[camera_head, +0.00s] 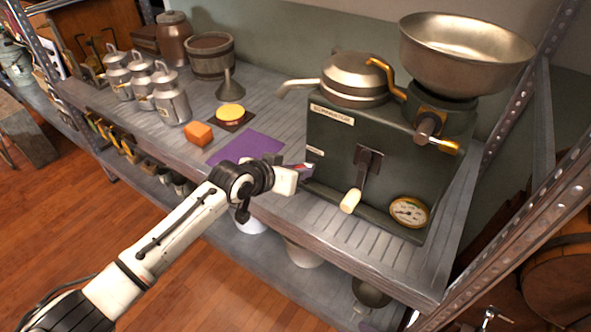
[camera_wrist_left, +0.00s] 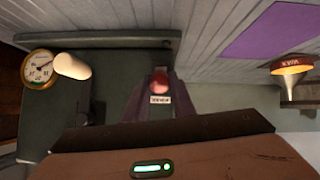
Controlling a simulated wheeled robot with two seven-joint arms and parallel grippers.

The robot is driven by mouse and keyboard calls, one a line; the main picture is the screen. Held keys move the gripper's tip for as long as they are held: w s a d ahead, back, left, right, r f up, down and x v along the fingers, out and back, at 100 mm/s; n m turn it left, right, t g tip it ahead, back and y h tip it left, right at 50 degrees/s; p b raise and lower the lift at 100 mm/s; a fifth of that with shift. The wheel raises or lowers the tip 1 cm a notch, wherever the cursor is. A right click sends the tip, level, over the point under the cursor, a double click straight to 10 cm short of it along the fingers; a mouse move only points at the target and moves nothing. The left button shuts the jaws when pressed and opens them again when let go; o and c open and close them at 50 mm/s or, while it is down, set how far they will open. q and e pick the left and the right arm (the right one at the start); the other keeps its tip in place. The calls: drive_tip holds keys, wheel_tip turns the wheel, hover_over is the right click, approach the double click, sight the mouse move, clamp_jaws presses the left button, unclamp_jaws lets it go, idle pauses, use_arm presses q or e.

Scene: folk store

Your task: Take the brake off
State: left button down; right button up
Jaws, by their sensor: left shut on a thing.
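The dark green separator machine (camera_head: 335,135) stands on the grey shelf, with a steel bowl (camera_head: 465,55) on top. In the left wrist view a red knob (camera_wrist_left: 160,80) sits on the machine's front, beside a small white label (camera_wrist_left: 160,100) whose text I cannot read for sure. My left gripper (camera_head: 304,174) comes in from the left at the machine's front left. It is shut on the red knob, with a dark finger on each side in the left wrist view (camera_wrist_left: 160,92). In the head view the gripper mostly hides the knob. My right gripper is not in view.
A lever with a cream knob (camera_head: 350,201) and a round gauge (camera_head: 409,212) are on the machine's front. A purple cloth (camera_head: 245,147), an orange block (camera_head: 198,133), a funnel (camera_head: 230,86) and milk cans (camera_head: 171,97) stand to the left. A metal post (camera_head: 500,170) rises at the right.

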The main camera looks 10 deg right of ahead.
use_arm(q)
drive_tip(key=c, duration=1.5)
unclamp_jaws()
drive_tip(key=p+v, duration=0.1)
drive_tip(key=v, duration=0.9)
drive_tip(key=shift+a, duration=0.1)
